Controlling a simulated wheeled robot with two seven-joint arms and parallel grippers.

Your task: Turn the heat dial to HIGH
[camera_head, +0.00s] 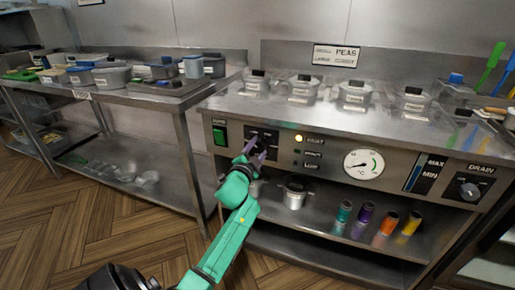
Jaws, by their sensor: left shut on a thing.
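The heat dial (262,139) is a dark knob on a black plate at the left of the steel range's front panel, partly hidden by my gripper. My left gripper (257,151) reaches up to it on a green arm and is shut on the dial. The dial's pointer is too small and covered to read. To its right is a column of small lamps with labels; the top lamp (299,138) glows yellow and the lower ones look dark. My right gripper is not in view.
A green switch (219,136) sits left of the dial. A round gauge (363,164) and a drain knob (469,189) are further right. Below are a metal pot (295,192) and several coloured bottles on the lower shelf. Lidded containers stand on the range top.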

